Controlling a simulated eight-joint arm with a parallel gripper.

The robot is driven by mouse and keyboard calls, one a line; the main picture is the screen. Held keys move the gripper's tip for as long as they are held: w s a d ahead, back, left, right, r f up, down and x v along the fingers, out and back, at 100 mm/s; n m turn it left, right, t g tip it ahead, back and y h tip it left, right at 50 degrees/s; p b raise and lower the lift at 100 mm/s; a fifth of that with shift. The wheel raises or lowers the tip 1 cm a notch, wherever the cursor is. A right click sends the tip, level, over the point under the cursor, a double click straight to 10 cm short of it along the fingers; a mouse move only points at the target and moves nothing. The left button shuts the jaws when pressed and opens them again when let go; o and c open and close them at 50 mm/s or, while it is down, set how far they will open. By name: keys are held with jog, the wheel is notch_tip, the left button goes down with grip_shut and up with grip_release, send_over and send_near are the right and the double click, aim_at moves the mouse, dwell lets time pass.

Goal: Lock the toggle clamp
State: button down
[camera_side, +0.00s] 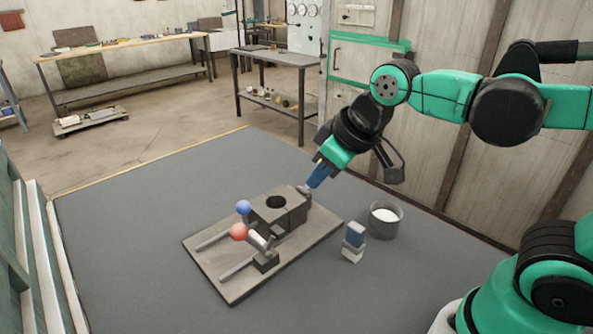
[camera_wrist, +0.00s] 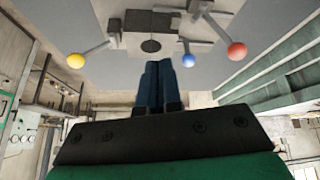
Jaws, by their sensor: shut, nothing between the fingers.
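A block with a round hole (camera_side: 276,203) sits on a flat base plate (camera_side: 226,280); the block also shows in the wrist view (camera_wrist: 150,22). A red-balled handle (camera_side: 238,231) rises from a small clamp-like bracket (camera_side: 265,261) on the plate's near side. In the wrist view the red ball (camera_wrist: 236,51) is at the right. A blue-balled handle (camera_side: 243,207) is beside the block. A yellow-balled handle (camera_wrist: 76,60) shows only in the wrist view. Which handle is the toggle clamp's is not clear. My gripper (camera_side: 310,187) is shut and empty beside the block's right end.
A grey pot with white contents (camera_side: 385,220) stands right of the plate. A small blue-and-white piece (camera_side: 354,241) stands between pot and plate. Two rods lie along the plate's left part. The table's grey top (camera_side: 130,220) is clear at the left.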

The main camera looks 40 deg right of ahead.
aim_at(252, 242)
jog(key=w+a+r+n+g, duration=0.2)
jog(key=a+n, duration=0.4)
jog(key=a, duration=0.2)
jog(key=w+a+r+n+g, duration=0.2)
jog(key=w+a+n+g, duration=0.1)
jog(key=a+n, duration=0.3)
jog(key=shift+a+n+y, duration=0.3)
jog(key=shift+a, duration=0.85)
jog(key=shift+w+f, duration=0.1)
jog(key=shift+w, duration=0.05)
notch_tip(252, 242, down, 10)
jog(key=a, duration=0.1)
jog(key=d, duration=0.1)
jog(key=d+r, duration=0.1)
jog(key=d, duration=0.1)
jog(key=shift+d, duration=0.3)
jog(key=shift+d, duration=0.1)
jog(key=shift+d+r+y, duration=0.2)
jog(key=shift+y, duration=0.2)
